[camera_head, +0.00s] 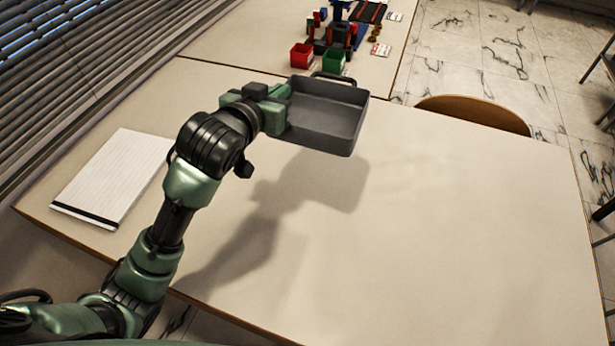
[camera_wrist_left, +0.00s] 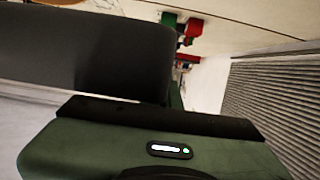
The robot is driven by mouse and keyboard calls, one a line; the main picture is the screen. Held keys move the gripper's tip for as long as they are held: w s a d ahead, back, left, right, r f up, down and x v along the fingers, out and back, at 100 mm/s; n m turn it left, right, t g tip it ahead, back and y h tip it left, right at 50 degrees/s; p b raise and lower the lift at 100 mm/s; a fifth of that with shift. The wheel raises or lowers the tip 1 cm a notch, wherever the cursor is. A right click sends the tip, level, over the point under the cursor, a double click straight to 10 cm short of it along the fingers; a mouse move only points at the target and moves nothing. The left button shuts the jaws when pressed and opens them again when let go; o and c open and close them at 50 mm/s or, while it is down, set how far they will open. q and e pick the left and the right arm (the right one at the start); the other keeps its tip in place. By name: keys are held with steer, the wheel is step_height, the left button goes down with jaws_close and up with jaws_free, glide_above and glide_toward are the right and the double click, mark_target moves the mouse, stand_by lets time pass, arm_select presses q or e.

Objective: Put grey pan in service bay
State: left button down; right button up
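The grey pan (camera_head: 328,120) is a square, open-topped tray with a dark loop handle on its far side. It is held level above the table, and its shadow falls on the tabletop below. My left gripper (camera_head: 281,103) is shut on the pan's left wall. In the left wrist view the dark pan (camera_wrist_left: 85,55) fills the upper left beyond my green gripper body (camera_wrist_left: 150,145); the fingertips are hidden there. My right gripper is in neither view. I cannot tell which place is the service bay.
The near table (camera_head: 440,230) is bare except for a lined notepad (camera_head: 118,175) at left. On the far table stand a red bin (camera_head: 301,55), a green bin (camera_head: 333,61) and a small rig (camera_head: 345,32). A wooden chair back (camera_head: 475,110) is at the table's far edge.

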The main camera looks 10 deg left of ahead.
arm_select(q)
step_height(320, 180, down, 20)
steer(key=shift+w+d+f+b, duration=0.1)
steer(key=shift+d+f+b, duration=0.1)
steer(key=shift+b, duration=0.95)
steer(key=shift+f, duration=0.15)
steer(key=c, duration=1.7)
jaws_free()
steer(key=shift+a, duration=0.1)
